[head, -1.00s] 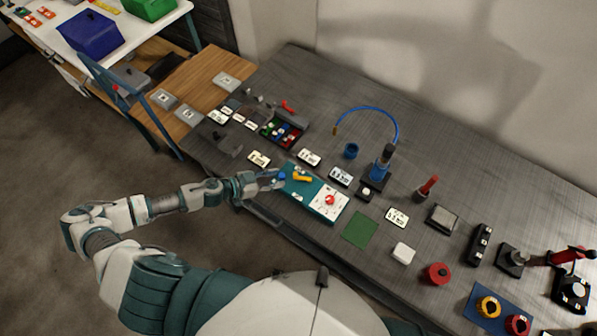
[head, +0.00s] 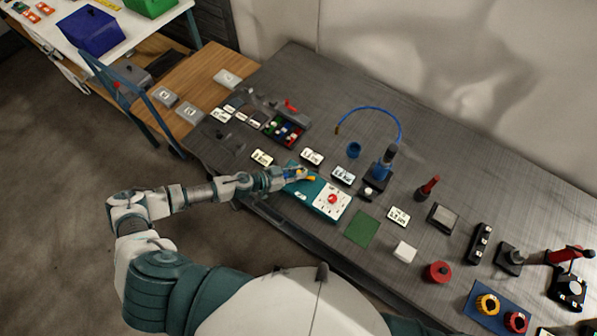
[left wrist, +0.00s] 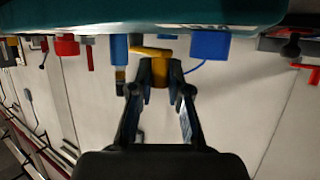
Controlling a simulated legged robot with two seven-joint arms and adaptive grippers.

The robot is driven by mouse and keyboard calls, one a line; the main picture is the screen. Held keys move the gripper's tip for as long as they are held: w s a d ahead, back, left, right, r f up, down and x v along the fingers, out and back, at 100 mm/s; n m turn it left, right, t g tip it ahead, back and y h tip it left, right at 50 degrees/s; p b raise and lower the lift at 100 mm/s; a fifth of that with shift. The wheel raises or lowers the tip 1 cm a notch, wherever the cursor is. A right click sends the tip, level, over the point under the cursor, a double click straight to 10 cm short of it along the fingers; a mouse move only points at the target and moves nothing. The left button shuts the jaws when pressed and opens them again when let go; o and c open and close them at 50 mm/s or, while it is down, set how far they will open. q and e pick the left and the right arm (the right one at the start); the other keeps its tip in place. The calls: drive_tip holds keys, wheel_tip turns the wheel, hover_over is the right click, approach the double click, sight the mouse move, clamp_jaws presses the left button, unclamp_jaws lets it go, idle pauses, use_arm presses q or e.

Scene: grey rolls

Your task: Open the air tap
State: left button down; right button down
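The air tap's yellow handle (head: 309,178) stands on the teal panel (head: 328,206) at the bench's front edge, partly hidden by my gripper in the head view. My left gripper (head: 290,175) reaches over the panel's left end. In the left wrist view the handle (left wrist: 150,52) shows as a yellow crossbar, with a yellow part between the fingertips of my left gripper (left wrist: 161,74). The fingers lean inward and appear to touch it on both sides. My right gripper is out of view.
A red knob (head: 332,199) sits on the panel's white plate. A blue fitting with a hose (head: 382,172) stands behind. A parts tray (head: 284,130) is behind to the left, and a green mat (head: 362,228) lies to the right. Small labels surround the panel.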

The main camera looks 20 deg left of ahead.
use_arm(q)
drive_tip(key=shift+w+a+f, duration=0.1)
drive_tip(key=shift+w+a, duration=0.05)
drive_tip(key=shift+a, duration=0.25)
drive_tip(key=shift+d, duration=0.65)
drive_tip(key=shift+w+a+m+g+h+p, duration=0.2)
drive_tip(key=shift+m+g+h+p, duration=0.25)
drive_tip(key=shift+m+g, duration=0.25)
drive_tip(key=shift+w+d+m+g+h+p, duration=0.1)
drive_tip(key=shift+w+m+g+h+p, duration=0.25)
drive_tip(key=shift+m+g+h, duration=0.45)
drive_tip(key=shift+w+d+m+g, duration=0.15)
drive_tip(key=shift+w+m+g, duration=0.15)
drive_tip(key=shift+m+g, duration=0.5)
drive_tip(key=shift+w+d+m+g+h+b, duration=0.1)
drive_tip(key=shift+m+g+h+b, duration=0.2)
drive_tip(key=shift+m+g, duration=0.25)
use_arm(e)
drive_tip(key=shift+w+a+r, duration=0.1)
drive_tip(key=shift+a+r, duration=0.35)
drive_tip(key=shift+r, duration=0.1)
use_arm(q)
drive_tip(key=shift+r, duration=0.2)
